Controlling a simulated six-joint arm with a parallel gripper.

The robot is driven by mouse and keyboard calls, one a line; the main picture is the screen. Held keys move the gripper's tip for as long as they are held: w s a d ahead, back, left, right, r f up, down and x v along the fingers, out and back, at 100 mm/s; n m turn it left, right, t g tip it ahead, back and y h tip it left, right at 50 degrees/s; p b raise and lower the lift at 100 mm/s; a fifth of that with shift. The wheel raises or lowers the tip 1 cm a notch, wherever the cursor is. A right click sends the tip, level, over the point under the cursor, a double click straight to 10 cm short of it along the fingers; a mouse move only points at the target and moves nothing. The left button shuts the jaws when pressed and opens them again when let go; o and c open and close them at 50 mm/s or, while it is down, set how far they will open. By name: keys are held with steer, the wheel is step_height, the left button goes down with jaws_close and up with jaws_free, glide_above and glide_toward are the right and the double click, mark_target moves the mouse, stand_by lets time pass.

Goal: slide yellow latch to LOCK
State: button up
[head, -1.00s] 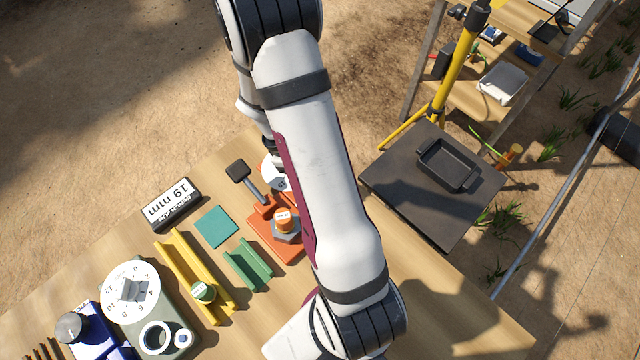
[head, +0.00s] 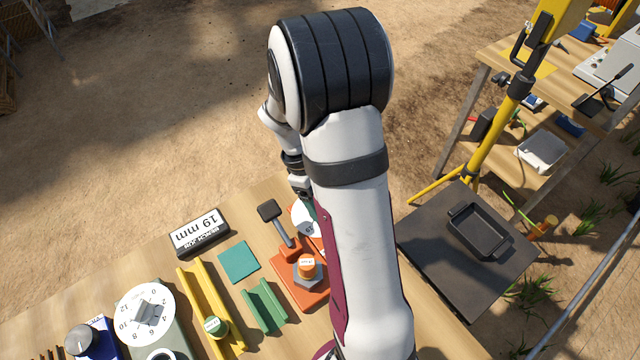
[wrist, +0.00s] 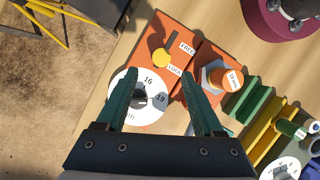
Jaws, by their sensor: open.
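The yellow latch (wrist: 160,58) is a round knob on an orange plate (wrist: 156,30) in the wrist view. It sits at the lower end of a dark slot, with the LOCK label (wrist: 175,70) close to its lower right and the FREE label (wrist: 187,47) farther up. My gripper (wrist: 160,74) is open and empty; its two green fingers are spread, with the tips just below the latch in the picture. I cannot tell its height above the plate. In the head view my arm hides the latch.
A white dial (wrist: 124,108) marked 16 and 19 shows between the fingers. An orange block with a nut and orange cap (head: 306,267) stands beside the plate. Green (head: 265,307) and yellow (head: 200,285) channels lie nearby. A black-handled lever (head: 269,211) rises near the arm.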

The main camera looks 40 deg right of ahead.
steer(key=v, duration=0.9)
steer(key=s+a+r+m+t+y, duration=0.1)
steer(key=s+a+r+m, duration=0.3)
steer(key=s+a, duration=0.3)
steer(key=shift+s+a+r+m+t+y, duration=0.2)
steer(key=shift+s+a+m+t+y, duration=0.15)
steer(key=shift+a, duration=0.45)
steer(key=o, duration=0.3)
steer(key=s+a+m+t+y, duration=0.2)
steer(key=s+a+m, duration=0.4)
steer(key=s, duration=0.3)
steer(key=shift+s+a+f, duration=0.3)
steer(key=shift+a+f, duration=0.15)
steer(key=shift+a, duration=0.3)
steer(key=shift+o, duration=1)
steer(key=w+d+r+n+h, duration=0.1)
steer(key=w+d+r+n, duration=0.25)
steer(key=r, duration=0.35)
steer(key=w+d+r+n+h, duration=0.1)
steer(key=w+d+r+n, duration=0.1)
steer(key=w+d+r, duration=0.45)
step_height(320, 180, down, 8)
steer(key=s+a, duration=0.1)
steer(key=shift+a, duration=0.4)
